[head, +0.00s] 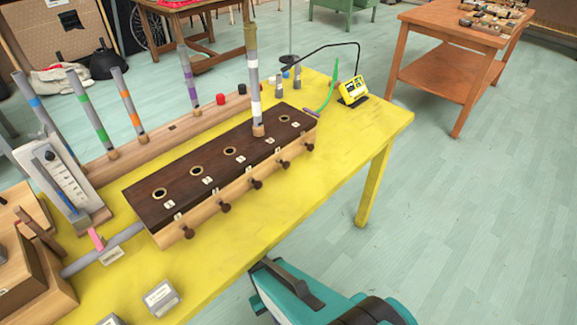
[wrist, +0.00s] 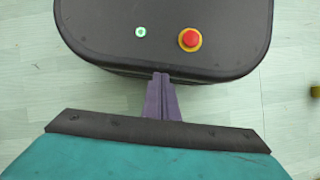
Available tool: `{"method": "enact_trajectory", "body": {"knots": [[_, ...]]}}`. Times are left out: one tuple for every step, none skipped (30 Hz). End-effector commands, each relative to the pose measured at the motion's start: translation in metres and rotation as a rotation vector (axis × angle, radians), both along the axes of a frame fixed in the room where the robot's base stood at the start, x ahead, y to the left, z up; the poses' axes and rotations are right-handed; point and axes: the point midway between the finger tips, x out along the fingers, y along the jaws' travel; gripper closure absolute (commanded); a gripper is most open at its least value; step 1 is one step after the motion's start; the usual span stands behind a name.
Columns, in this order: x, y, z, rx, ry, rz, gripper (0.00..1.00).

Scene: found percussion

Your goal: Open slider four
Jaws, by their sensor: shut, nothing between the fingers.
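A long wooden wind chest (head: 216,188) with a dark top stands on the yellow table in the head view. Its top has a row of round holes with small number labels, too small to read surely. A row of dark slider knobs sticks out of its front side; the fourth from the left is this knob (head: 283,162). A tall grey pipe with a white band (head: 253,85) stands upright in the fourth hole from the left. My gripper (wrist: 162,78) shows in the wrist view, shut and empty, over my own base, away from the chest.
The yellow table (head: 345,140) has bare room in front of the chest and to its right. A wooden rack (head: 160,139) with several banded pipes stands behind. A gauge (head: 68,182) is at left, a yellow device (head: 353,90) at the far right corner. Open floor lies right.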

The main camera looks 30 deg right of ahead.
Motion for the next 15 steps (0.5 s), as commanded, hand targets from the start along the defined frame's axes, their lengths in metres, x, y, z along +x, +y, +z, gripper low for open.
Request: {"method": "enact_trajectory", "body": {"knots": [[0.0000,0.0000,0.0000,0.000,0.000,0.000,1.00],[0.0000,0.0000,0.0000,0.000,0.000,0.000,1.00],[0.0000,0.0000,0.0000,0.000,0.000,0.000,1.00],[0.0000,0.0000,0.0000,0.000,0.000,0.000,1.00],[0.0000,0.0000,0.0000,0.000,0.000,0.000,1.00],[0.0000,0.0000,0.0000,0.000,0.000,0.000,1.00],[0.0000,0.0000,0.0000,0.000,0.000,0.000,1.00],[0.0000,0.0000,0.0000,0.000,0.000,0.000,1.00],[0.0000,0.0000,0.0000,0.000,0.000,0.000,1.00],[0.0000,0.0000,0.0000,0.000,0.000,0.000,1.00],[0.0000,0.0000,0.0000,0.000,0.000,0.000,0.95],[0.0000,0.0000,0.0000,0.000,0.000,0.000,0.88],[0.0000,0.0000,0.0000,0.000,0.000,0.000,0.83],[0.0000,0.0000,0.0000,0.000,0.000,0.000,0.78],[0.0000,0.0000,0.0000,0.000,0.000,0.000,0.71]]}}
